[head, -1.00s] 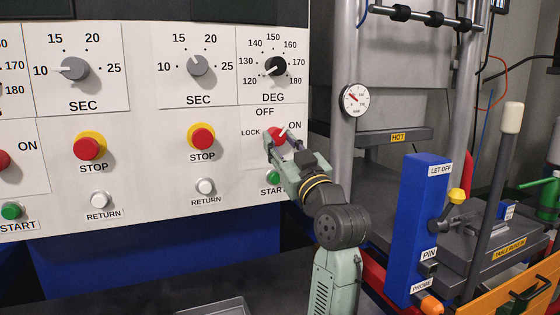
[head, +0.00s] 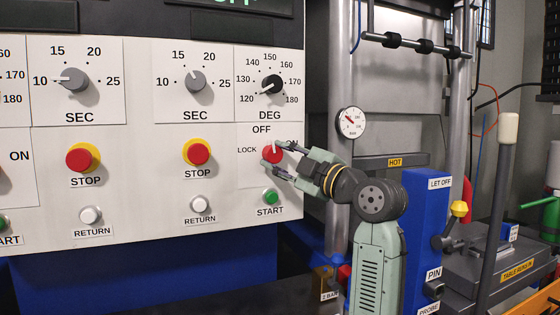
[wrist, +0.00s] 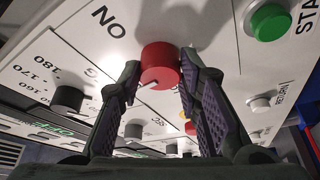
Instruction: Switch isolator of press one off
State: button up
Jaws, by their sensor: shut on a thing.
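The isolator is a round red knob (head: 273,154) on the white panel, with OFF printed above it and LOCK to its left. Its white pointer mark seems to point up, close to OFF, though a finger crowds it in the head view. My gripper (head: 278,157) has its fingers at either side of the knob. In the wrist view the red knob (wrist: 160,62) sits between the fingertips of my gripper (wrist: 160,80), which is shut on it.
A green START button (head: 270,196) is just below the knob. A black DEG dial (head: 271,85) is above it. A red STOP button (head: 198,152) and white RETURN button (head: 197,204) are to the left. A blue LET OFF post (head: 425,225) stands right of my arm.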

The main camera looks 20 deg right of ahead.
jog(key=shift+n+g, duration=0.4)
jog(key=shift+n, duration=0.5)
jog(key=o, duration=1.1)
jog(key=shift+o, duration=0.2)
jog(key=v, duration=1.2)
jog(key=shift+d, duration=0.15)
